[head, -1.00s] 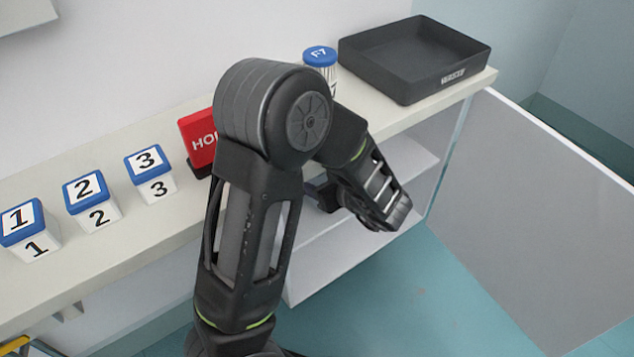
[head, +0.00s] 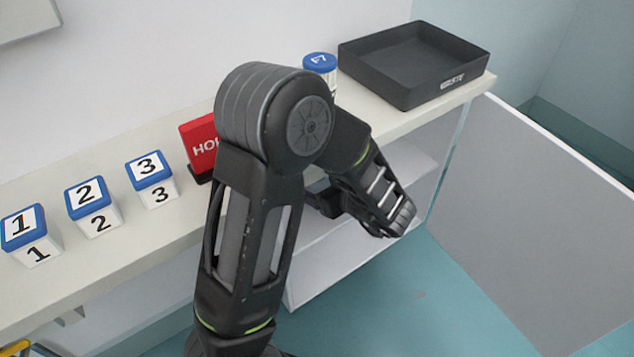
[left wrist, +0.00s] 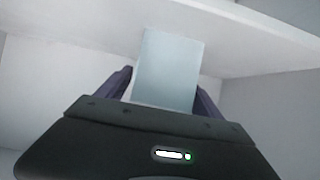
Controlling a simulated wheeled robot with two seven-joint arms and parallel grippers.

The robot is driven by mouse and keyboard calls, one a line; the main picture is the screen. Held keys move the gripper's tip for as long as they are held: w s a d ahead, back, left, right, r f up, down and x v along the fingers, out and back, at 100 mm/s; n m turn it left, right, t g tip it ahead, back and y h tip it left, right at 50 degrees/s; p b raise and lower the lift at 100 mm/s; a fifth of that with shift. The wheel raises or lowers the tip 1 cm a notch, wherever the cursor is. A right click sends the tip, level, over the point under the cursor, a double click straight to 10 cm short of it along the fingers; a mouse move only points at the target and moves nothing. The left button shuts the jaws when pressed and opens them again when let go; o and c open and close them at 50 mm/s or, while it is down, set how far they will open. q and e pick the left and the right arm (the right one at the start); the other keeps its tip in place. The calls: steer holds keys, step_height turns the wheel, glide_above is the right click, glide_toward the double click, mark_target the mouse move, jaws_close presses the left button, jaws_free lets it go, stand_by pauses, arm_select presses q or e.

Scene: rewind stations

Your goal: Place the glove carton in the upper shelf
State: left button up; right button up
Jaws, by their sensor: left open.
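In the left wrist view, the glove carton (left wrist: 170,62) is a plain pale blue-grey box. It stands between the two dark fingers of my left gripper (left wrist: 164,84), which is open, with one finger at each side. Whether either finger touches it cannot be told. In the head view my left arm reaches over the counter's front edge, and the gripper (head: 326,203) is at the open white cabinet, mostly hidden by my arm. The carton is hidden there. The upper shelf (head: 412,162) shows partly under the counter. My right gripper is not in view.
The counter (head: 120,240) holds numbered blue-and-white blocks (head: 90,205), a red sign (head: 199,143), a blue-lidded canister (head: 320,63) and a black tray (head: 412,87). The open cabinet door (head: 540,220) stands to the right. White shelf boards (left wrist: 245,38) and walls surround the gripper closely.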

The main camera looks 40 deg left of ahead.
arm_select(q)
steer(key=p+v, duration=0.3)
steer(key=v, duration=0.6)
steer(key=shift+d+r, duration=0.25)
steer(key=shift+d, duration=0.1)
steer(key=shift+s+d+r, duration=0.2)
steer(key=shift+s+d, duration=0.05)
steer(key=shift+d, duration=0.3)
